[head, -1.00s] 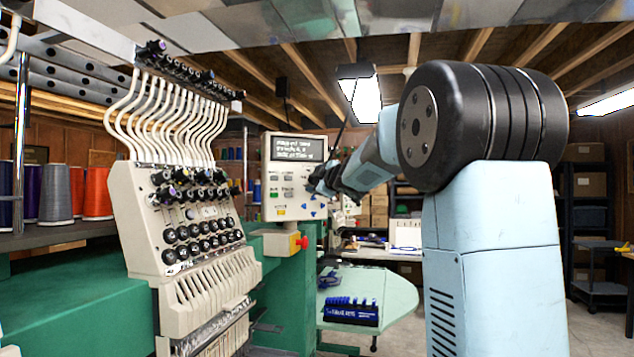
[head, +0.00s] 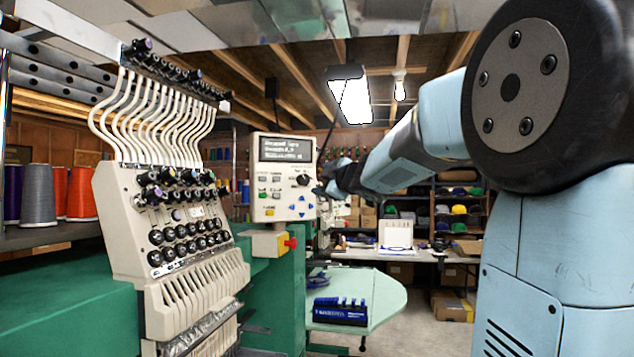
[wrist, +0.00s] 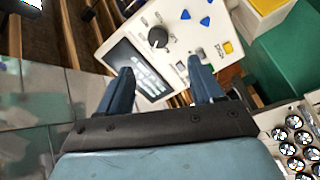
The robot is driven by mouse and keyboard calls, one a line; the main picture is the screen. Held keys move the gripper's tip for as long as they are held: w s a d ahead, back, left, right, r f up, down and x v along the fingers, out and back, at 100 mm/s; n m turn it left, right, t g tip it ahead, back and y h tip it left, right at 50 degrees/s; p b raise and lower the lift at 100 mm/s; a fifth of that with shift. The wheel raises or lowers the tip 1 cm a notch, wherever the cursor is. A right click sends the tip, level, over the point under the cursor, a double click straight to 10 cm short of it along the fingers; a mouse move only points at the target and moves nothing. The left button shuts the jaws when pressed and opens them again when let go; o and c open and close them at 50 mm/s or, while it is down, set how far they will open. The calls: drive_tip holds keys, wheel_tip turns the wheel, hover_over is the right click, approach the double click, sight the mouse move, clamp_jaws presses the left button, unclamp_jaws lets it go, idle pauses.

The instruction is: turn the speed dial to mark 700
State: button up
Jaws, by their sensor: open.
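The control panel (head: 270,200) is a cream box on the embroidery machine, with a lit display (head: 286,149), small coloured buttons and blue arrow keys. The speed dial (head: 303,179) is a black round knob near the panel's right edge, below the display. In the wrist view the dial (wrist: 158,38) lies just beyond my fingertips, with a small pointer mark. Its scale numbers are too small to read. My gripper (wrist: 162,74) is open and empty, its two blue fingers apart and pointing at the panel. In the head view my gripper (head: 328,187) is small and dark, just right of the panel.
The needle head (head: 180,220) with several black knobs stands left of the panel. A red button (head: 290,243) on a yellow box sits below it. Shelves stand behind.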

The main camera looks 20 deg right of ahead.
drive_tip(key=shift+s+d, duration=0.1)
drive_tip(key=shift+s, duration=0.8)
drive_tip(key=s+a+f+m+g, duration=0.3)
drive_tip(key=s+f+m+g, duration=0.1)
drive_tip(key=s+f, duration=0.5)
drive_tip(key=s+a+f+m+g+h, duration=0.1)
drive_tip(key=s+a+f+m+g, duration=0.2)
drive_tip(key=s+f, duration=0.7)
drive_tip(key=s+a+f+m+g, duration=0.4)
drive_tip(key=s+f, duration=0.5)
drive_tip(key=s, duration=0.5)
drive_tip(key=m+g, duration=0.1)
drive_tip(key=m, duration=0.1)
drive_tip(key=shift+f+m+h, duration=0.15)
drive_tip(key=shift+m+h, duration=0.25)
drive_tip(key=shift+c, duration=0.2)
